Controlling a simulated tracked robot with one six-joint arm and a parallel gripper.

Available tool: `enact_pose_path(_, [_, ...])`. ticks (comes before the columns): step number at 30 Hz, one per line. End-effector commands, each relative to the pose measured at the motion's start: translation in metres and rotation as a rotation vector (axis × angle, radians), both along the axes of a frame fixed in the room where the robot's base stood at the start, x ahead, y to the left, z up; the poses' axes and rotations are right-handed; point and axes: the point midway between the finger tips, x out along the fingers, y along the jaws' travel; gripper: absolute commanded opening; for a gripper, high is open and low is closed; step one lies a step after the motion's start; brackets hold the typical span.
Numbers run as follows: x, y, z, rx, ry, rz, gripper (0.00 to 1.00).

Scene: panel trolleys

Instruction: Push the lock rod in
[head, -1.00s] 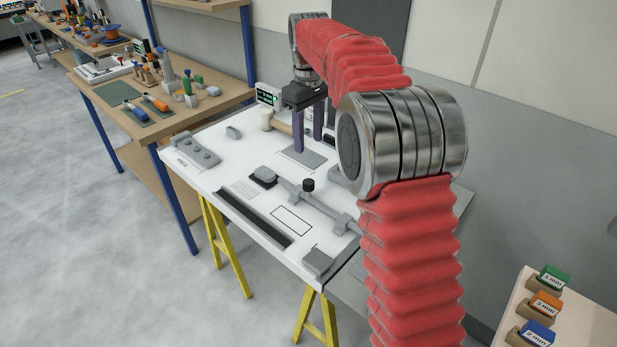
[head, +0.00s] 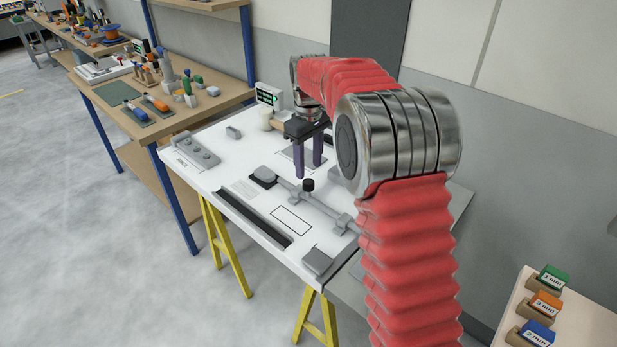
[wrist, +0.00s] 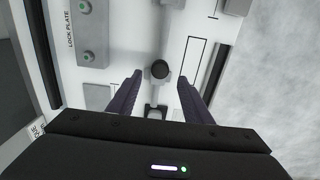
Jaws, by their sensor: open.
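The lock rod (head: 325,208) is a grey bar lying along the white panel, with a black round knob (head: 308,186) standing up from it. My gripper (head: 308,173) is open, its two dark purple fingers pointing down above and just behind the knob in the head view. In the wrist view, the knob (wrist: 160,69) shows between the two open fingertips (wrist: 160,79), with no visible contact. A grey block (head: 265,174) is at the rod's left end, and a bracket (head: 343,221) is around or beside it further right. My arm hides part of the panel's right side.
The white panel (head: 222,170) rests on yellow trestles (head: 222,240). It carries a grey hinge plate (head: 196,150), a black slot (head: 252,217) and a grey block (head: 318,262). The wrist view shows the lock plate (wrist: 90,30). A wooden bench (head: 200,106) with tools stands behind left.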

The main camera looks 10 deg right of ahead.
Motion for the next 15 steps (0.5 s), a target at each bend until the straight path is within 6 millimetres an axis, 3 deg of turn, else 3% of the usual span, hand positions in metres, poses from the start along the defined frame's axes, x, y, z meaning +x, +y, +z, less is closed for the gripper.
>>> enact_pose_path(7, [-0.001,0.001,-0.037,0.000,0.003,0.001,0.45])
enact_pose_path(15, [0.000,0.001,-0.052,0.000,0.000,0.001,0.45])
